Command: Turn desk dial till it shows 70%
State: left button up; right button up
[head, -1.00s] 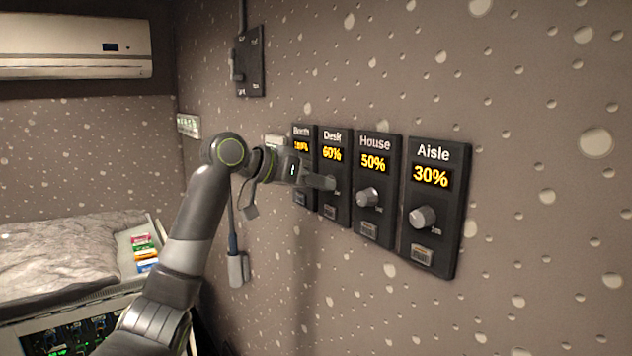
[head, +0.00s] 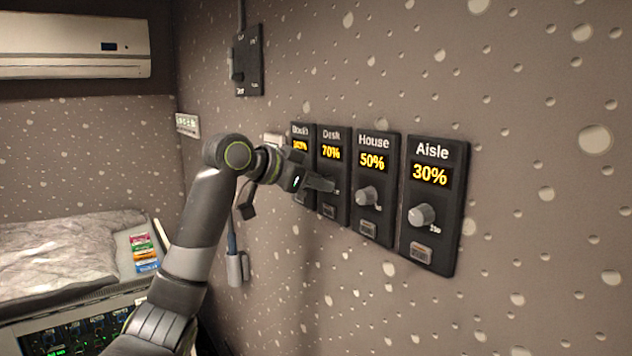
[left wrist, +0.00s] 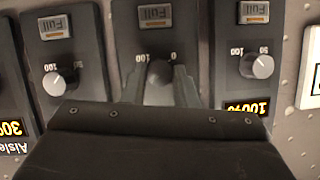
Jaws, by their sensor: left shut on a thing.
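The Desk panel (head: 333,140) is on the wall, second from the left in the row, and its display (head: 331,153) reads 70%. My left gripper (head: 326,185) is at this panel, with its fingers over the place of the dial. In the left wrist view the Desk dial (left wrist: 159,72) shows between the two fingers (left wrist: 160,88), upside down, and the gripper is shut on it. The dial's pointer is hidden. My right gripper is not in view.
The Booth panel (head: 300,134) is close on the left, partly behind my gripper. The House panel (head: 372,226) reads 50% and the Aisle panel (head: 432,195) reads 30%, both to the right. A grey wall box (head: 250,62) is above left.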

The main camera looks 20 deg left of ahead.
pick_arm(q)
jog(key=shift+f, duration=0.2)
jog(key=o, duration=1)
jog(key=shift+r, duration=0.1)
jog(key=b+v, duration=0.6)
jog(key=v, duration=1.1)
jog(key=shift+s+a, duration=0.1)
jog(key=shift+a, duration=0.05)
